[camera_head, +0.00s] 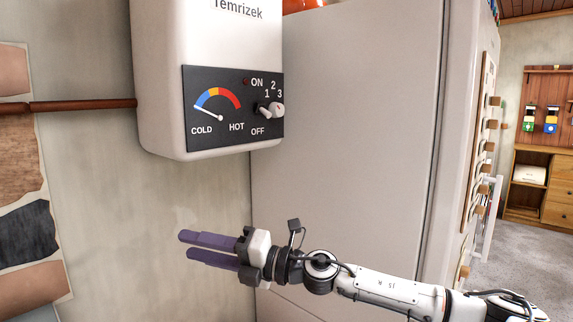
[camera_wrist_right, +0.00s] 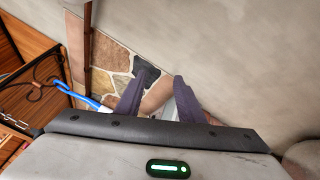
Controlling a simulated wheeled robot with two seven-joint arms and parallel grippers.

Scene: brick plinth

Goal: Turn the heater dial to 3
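The white heater (camera_head: 205,40) hangs on the wall at the upper left of the head view. Its black panel (camera_head: 215,136) carries a small pale dial (camera_head: 273,109) at the right, with the marks OFF, 1, 2 and 3 around it. I cannot tell for sure which mark the dial points to. The gauge needle (camera_head: 208,112) lies at the cold end, and the small lamp by ON looks dark. My right gripper (camera_head: 184,244) is below the heater, well apart from the dial, its purple fingers open and empty. The fingers also show apart in the right wrist view (camera_wrist_right: 157,90). My left gripper is out of view.
A copper pipe (camera_head: 70,106) runs along the wall into the heater's left side. A tall grey cabinet-like block (camera_head: 345,130) stands right behind and beside the heater. The space between my right gripper and the heater's underside looks clear. Wooden shelving (camera_head: 545,180) stands far right.

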